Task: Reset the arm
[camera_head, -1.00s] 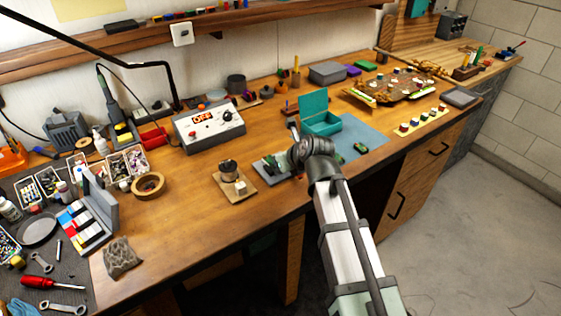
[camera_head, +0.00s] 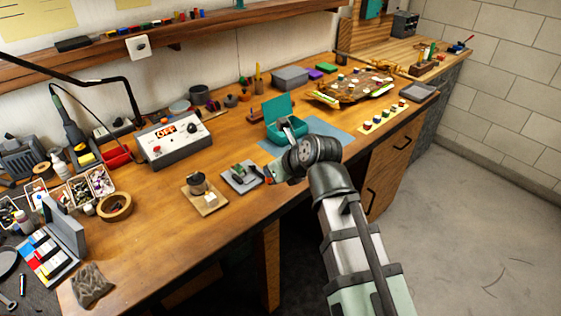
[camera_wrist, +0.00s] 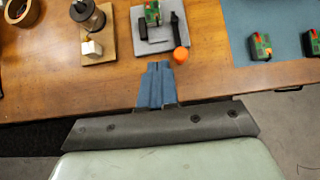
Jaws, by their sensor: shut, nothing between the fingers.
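My gripper (camera_wrist: 156,68) is shut and empty in the wrist view, its blue-grey fingers pressed together above the table's front edge. In the head view my gripper (camera_head: 269,173) is small and partly hidden by my wrist, just right of a grey plate (camera_head: 243,178). The plate also shows in the wrist view (camera_wrist: 188,12), beyond the fingertips, carrying a green and red part (camera_wrist: 152,12) and a black strip (camera_wrist: 176,32).
A blue mat (camera_wrist: 285,18) bears two green and red blocks on the right. An open teal box (camera_head: 287,130) stands behind my wrist. A wooden stand (camera_head: 205,200) with a dark spool is left of the plate.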

